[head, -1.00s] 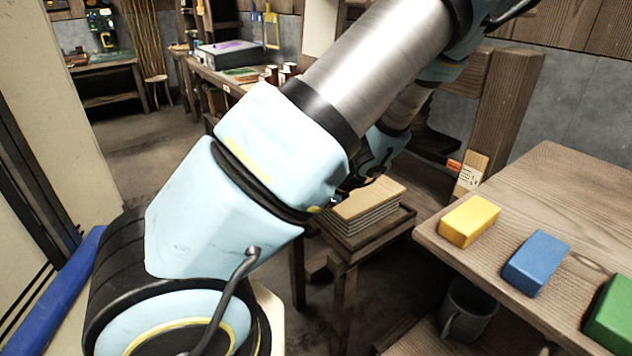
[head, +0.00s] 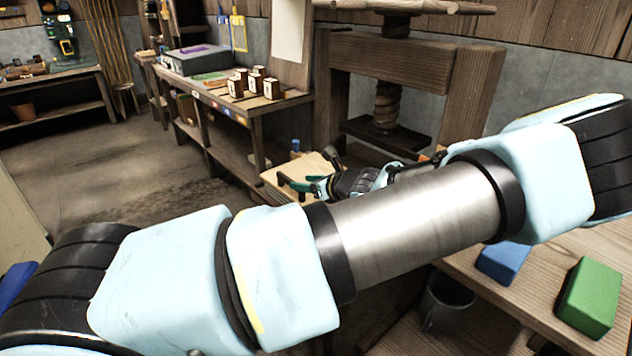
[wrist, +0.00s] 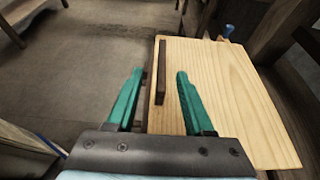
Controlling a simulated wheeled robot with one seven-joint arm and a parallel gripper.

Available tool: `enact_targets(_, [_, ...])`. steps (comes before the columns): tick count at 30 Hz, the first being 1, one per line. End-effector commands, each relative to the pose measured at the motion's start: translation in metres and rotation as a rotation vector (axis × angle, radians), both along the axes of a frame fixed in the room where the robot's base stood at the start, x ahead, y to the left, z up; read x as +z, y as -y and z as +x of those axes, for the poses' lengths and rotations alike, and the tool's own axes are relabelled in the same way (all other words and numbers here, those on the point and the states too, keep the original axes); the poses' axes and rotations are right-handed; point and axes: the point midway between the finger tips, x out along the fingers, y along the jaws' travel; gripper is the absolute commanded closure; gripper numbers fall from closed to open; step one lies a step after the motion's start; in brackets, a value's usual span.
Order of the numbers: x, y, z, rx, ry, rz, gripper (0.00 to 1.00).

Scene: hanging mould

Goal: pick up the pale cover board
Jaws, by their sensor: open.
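The pale cover board (wrist: 235,95) is a flat light-wood panel that fills the right half of the wrist view. A dark narrow bar (wrist: 161,75) stands along its left edge. My gripper (wrist: 160,74) has green fingers spread apart and empty, one on each side of the bar in the picture; I cannot tell the height gap. In the head view the board (head: 312,160) shows beyond my gripper (head: 298,186), partly hidden by it and by my arm.
A wooden screw press (head: 388,105) stands behind my gripper. A bench with small blocks (head: 256,82) runs at the back left. The table at right bears a blue block (head: 503,262) and a green block (head: 588,300). Open floor (head: 90,165) lies at left.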

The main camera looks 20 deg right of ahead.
Motion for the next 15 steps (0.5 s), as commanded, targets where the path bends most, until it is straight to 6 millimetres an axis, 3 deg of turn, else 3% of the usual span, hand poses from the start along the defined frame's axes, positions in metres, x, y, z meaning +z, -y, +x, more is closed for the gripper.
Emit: enact_targets(15, [-0.021, -0.02, 0.046, 0.002, 0.0, 0.002, 0.47])
